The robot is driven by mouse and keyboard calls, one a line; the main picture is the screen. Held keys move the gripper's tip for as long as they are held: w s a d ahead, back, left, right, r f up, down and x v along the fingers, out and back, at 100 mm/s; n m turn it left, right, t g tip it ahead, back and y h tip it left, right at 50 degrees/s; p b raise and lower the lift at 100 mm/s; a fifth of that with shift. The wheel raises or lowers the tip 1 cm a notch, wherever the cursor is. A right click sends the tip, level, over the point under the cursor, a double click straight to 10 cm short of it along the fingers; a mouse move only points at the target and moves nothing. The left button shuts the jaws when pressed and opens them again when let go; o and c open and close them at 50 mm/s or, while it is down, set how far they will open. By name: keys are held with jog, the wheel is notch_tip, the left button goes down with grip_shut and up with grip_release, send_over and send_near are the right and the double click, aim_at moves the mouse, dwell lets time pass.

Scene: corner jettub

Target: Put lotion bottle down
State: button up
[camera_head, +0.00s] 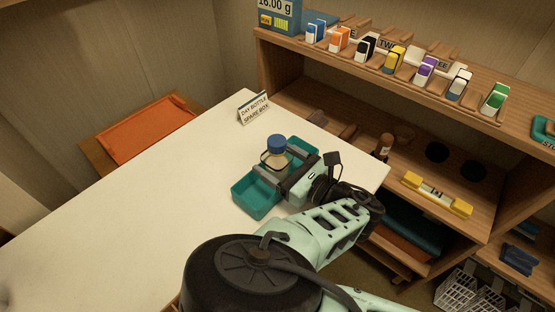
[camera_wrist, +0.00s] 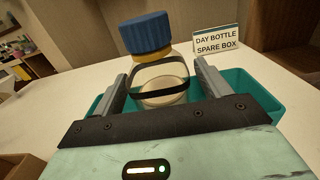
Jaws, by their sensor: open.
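The lotion bottle (camera_head: 274,158) has a blue cap, a pale tan body and a dark band around it. It stands upright at the teal tray (camera_head: 253,200) on the white table. In the wrist view the bottle (camera_wrist: 158,75) is between the two fingers of my gripper (camera_wrist: 163,88), with a visible gap on each side. My gripper (camera_head: 272,165) is open around the bottle. The teal tray (camera_wrist: 256,92) shows behind and beside the fingers. The bottle's base is partly hidden, so its exact contact with the tray cannot be seen.
A sign reading "DAY BOTTLE SPARE BOX" (camera_head: 254,108) stands at the table's back edge. An orange tray (camera_head: 147,128) lies beyond the table. The left part of the table (camera_head: 120,220) is clear.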

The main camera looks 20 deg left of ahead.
jog(key=v, duration=1)
jog(key=shift+f+b, duration=0.3)
jog(key=shift+b, duration=0.1)
jog(key=shift+r+v, duration=0.2)
jog(key=shift+v, duration=0.75)
